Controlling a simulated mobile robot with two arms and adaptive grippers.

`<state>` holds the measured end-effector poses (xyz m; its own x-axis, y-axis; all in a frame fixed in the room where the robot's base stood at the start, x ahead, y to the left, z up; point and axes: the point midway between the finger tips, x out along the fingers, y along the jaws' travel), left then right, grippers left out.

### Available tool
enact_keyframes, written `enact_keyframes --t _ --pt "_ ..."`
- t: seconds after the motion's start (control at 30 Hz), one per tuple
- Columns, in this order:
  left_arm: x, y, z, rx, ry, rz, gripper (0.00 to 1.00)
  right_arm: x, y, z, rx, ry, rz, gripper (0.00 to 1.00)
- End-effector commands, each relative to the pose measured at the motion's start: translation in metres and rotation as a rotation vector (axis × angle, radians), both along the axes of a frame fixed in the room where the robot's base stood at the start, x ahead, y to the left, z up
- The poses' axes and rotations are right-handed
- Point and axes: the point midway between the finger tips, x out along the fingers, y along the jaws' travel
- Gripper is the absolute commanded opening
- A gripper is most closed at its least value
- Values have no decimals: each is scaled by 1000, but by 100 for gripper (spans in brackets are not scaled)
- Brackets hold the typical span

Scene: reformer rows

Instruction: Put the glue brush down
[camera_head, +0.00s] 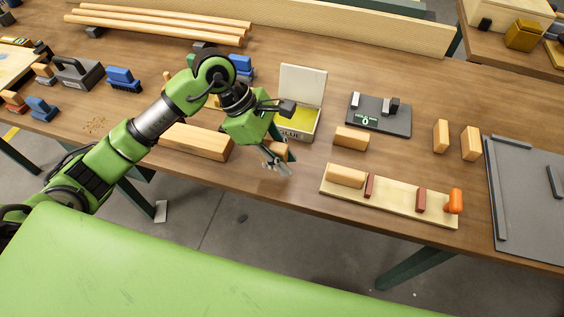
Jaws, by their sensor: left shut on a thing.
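My left gripper (277,157) is above the front part of the workbench, just in front of the glue box. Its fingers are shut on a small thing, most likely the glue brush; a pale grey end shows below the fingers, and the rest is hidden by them. I cannot tell whether it touches the bench. The glue box (302,78) stands open behind the gripper with its white lid up and yellow glue inside. The gripper covers part of its front label. My right gripper is not in view.
A long wooden block (199,141) is left. The bench's front edge is close.

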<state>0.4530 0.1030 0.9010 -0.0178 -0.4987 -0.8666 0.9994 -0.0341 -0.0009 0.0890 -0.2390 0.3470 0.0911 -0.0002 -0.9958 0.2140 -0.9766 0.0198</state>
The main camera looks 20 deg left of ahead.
Motion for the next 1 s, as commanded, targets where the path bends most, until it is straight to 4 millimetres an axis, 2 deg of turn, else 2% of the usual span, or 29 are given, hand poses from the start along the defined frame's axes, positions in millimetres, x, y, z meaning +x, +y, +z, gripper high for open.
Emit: enact_keyframes --t 0.17,0.3,0.4,0.8,0.83,0.87,1.0 --pt "8 8 -14 0 4 2 2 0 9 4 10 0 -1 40" --pt "6 6 -33 -2 5 1 2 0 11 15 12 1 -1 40" --pt "7 6 -41 -1 0 0 2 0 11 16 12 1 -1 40" --pt "8 7 -47 1 -3 -1 2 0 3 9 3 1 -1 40" --pt "8 7 -45 1 -2 0 27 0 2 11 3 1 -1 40" --pt "8 7 -45 1 -1 0 35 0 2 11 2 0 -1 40" --pt "8 6 -45 0 -1 0 36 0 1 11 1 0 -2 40"
